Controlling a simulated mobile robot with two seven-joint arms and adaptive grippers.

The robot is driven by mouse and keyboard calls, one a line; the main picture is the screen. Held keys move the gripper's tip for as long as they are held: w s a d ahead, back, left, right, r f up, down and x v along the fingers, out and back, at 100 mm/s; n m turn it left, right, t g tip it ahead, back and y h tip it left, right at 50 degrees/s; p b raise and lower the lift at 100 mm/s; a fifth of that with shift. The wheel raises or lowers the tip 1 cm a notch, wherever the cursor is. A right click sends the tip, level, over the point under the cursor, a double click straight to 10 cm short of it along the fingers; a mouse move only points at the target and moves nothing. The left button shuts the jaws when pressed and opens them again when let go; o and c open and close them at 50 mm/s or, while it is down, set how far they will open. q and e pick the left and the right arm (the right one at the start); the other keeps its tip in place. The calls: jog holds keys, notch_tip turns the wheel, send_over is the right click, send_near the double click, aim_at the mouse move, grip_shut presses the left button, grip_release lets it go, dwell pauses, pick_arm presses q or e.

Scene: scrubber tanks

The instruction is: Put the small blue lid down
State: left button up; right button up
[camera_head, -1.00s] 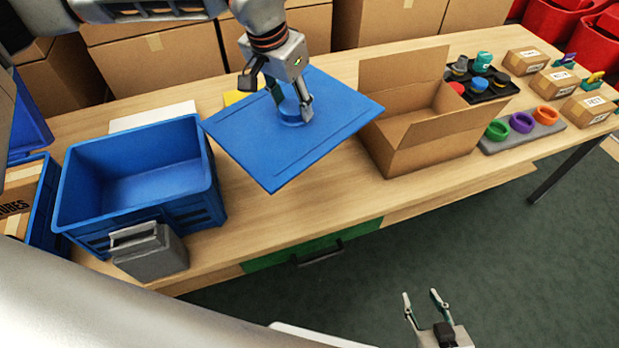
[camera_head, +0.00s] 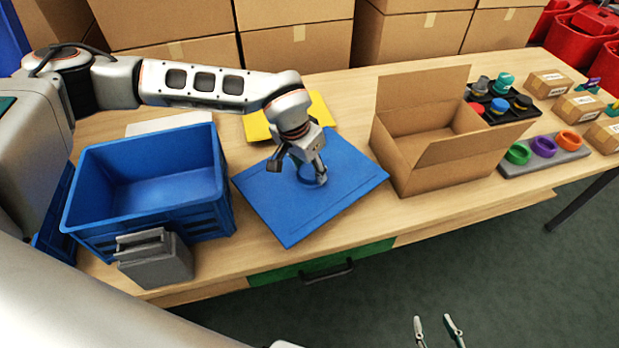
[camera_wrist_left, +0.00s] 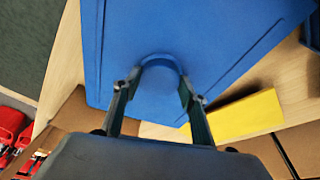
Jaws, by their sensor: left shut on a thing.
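The small blue lid (camera_head: 338,204) is a flat blue panel with a round knob in its middle. It lies low over the wooden table, between the blue crate and the open cardboard box, and looks level with the table top. Whether it rests fully on the table I cannot tell. My left gripper (camera_head: 311,178) is shut on the lid's knob from above. In the left wrist view the lid (camera_wrist_left: 225,35) fills the upper middle, with the fingers (camera_wrist_left: 160,95) on both sides of the knob. My right gripper (camera_head: 438,326) is open and empty at the bottom edge, over the floor.
A blue crate (camera_head: 150,236) stands left, with a grey box (camera_head: 155,262) before it. An open cardboard box (camera_head: 440,165) stands close to the lid's right. A yellow panel (camera_head: 322,112) lies behind the lid. Several cardboard boxes (camera_head: 295,55) line the back.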

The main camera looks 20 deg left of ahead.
aim_at(307, 173)
pick_arm(q)
jog(key=shift+f, duration=1.9)
pick_arm(e)
jog(key=shift+s+f, duration=0.1)
jog(key=shift+f, duration=0.25)
pick_arm(q)
jog(key=shift+f, duration=0.2)
jog(key=o, duration=1.3)
jog(key=shift+c, duration=0.2)
pick_arm(e)
jog(key=shift+s, duration=0.1)
pick_arm(q)
jog(key=p+v, duration=0.1)
jog(key=v, duration=1)
jog(key=shift+w, duration=0.1)
jog(key=shift+s+r, duration=0.25)
jog(key=shift+r, duration=0.4)
pick_arm(e)
jog(key=shift+s+a+r, duration=0.2)
jog(key=shift+r, duration=0.25)
